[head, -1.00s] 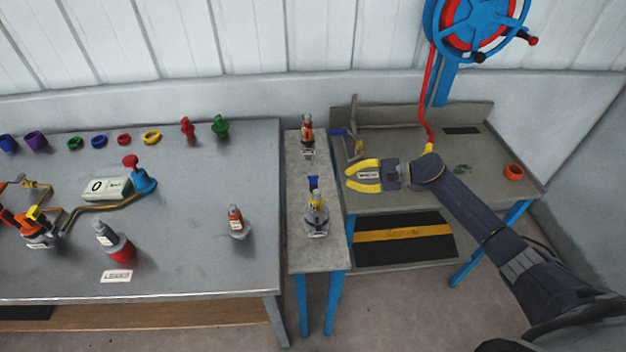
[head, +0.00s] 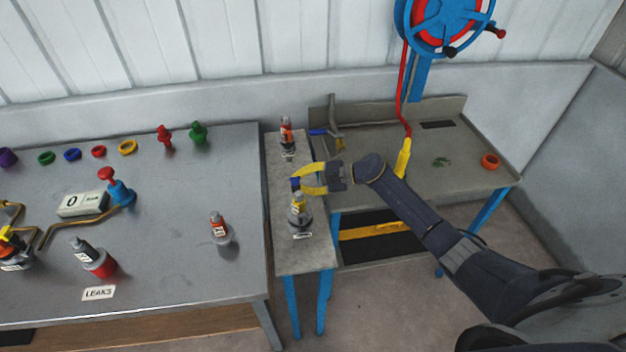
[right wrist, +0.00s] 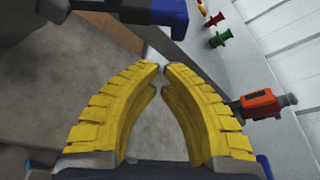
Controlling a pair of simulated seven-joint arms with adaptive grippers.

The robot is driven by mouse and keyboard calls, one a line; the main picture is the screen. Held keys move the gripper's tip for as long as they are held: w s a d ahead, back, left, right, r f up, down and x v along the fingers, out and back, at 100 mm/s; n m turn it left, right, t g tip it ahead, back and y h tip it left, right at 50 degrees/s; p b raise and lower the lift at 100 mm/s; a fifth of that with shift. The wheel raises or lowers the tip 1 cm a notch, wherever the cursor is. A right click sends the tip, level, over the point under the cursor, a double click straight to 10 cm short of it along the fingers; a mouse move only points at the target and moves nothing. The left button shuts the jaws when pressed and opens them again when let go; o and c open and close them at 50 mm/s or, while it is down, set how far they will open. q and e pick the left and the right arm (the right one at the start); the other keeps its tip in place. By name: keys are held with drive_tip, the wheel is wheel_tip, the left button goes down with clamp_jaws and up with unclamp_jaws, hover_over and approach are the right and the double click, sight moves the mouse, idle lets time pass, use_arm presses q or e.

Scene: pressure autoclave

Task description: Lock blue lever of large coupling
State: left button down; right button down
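The large coupling (head: 300,218) stands upright on the narrow grey table, with yellow on its body and a label at its base. Its blue lever (head: 295,184) shows just above and behind it. My right gripper (head: 299,184), with yellow fingers, reaches in from the right beside the lever, its tips at or close to it. In the right wrist view the fingertips (right wrist: 161,68) are close together with a narrow gap and nothing visible between them. A dark part with a blue end (right wrist: 170,14) lies beyond the tips; contact is not clear. My left gripper is out of view.
A smaller red coupling (head: 286,134) stands farther back on the narrow table. The left workbench (head: 180,250) holds several fittings and rings. A blue wheel (head: 445,22) with a red hose hangs over the right table (head: 465,190).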

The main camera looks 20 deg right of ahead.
sight(296, 187)
drive_tip(key=shift+s+r, duration=1.25)
drive_tip(key=shift+r, duration=0.25)
